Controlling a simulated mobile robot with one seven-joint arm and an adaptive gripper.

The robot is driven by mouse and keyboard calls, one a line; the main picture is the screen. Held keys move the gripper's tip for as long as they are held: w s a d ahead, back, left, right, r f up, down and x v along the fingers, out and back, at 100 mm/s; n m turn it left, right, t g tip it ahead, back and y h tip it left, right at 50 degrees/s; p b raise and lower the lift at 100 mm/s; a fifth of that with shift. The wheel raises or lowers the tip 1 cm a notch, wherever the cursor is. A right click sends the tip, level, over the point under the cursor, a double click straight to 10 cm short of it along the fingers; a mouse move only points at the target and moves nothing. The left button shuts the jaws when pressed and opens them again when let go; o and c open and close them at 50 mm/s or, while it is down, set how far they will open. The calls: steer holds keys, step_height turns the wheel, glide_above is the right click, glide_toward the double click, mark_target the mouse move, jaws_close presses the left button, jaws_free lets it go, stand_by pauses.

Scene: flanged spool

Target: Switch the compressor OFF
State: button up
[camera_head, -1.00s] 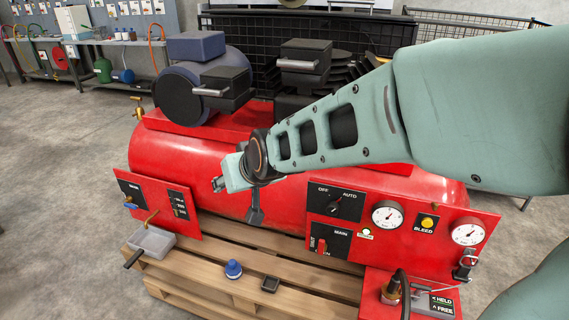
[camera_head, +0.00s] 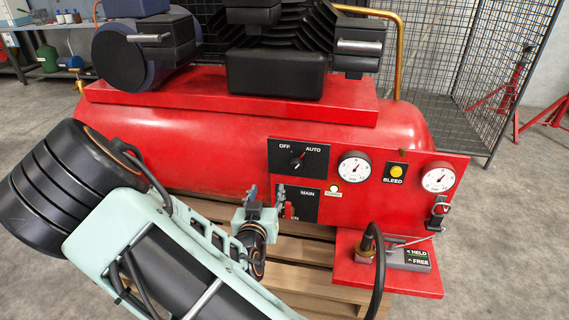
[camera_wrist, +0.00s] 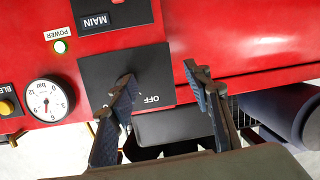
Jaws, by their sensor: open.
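The red compressor (camera_head: 210,150) carries a black OFF/AUTO panel (camera_head: 320,148) on its front. The panel's selector knob (camera_head: 297,163) appears to point up and right, toward AUTO. Below it is the black MAIN panel (camera_head: 307,206), with a red switch partly hidden by my gripper. My gripper (camera_head: 268,204) is open and empty, in front of the MAIN panel's left side. In the wrist view, which is upside down, the open fingers (camera_wrist: 162,88) are near the OFF/AUTO panel (camera_wrist: 98,70).
A green-lit power lamp (camera_wrist: 60,47), gauges (camera_head: 354,168) and a yellow BLEED button (camera_head: 396,170) are right of the panels in the head view. A red shelf (camera_head: 350,272) with a hose fitting juts out below. A wooden pallet (camera_head: 290,250) lies underneath.

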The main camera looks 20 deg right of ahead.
mark_target(296, 169)
steer(key=s+d+r+t+h, duration=0.1)
steer(key=s+d+h, duration=0.15)
steer(key=d, duration=0.25)
steer(key=x, duration=0.3)
steer(key=b+x, duration=0.1)
steer(key=x, duration=0.3)
steer(key=b+x, duration=0.1)
steer(key=x, duration=0.2)
steer(key=shift+d+r, duration=0.35)
steer(key=c, duration=1.2)
steer(key=shift+o, duration=0.2)
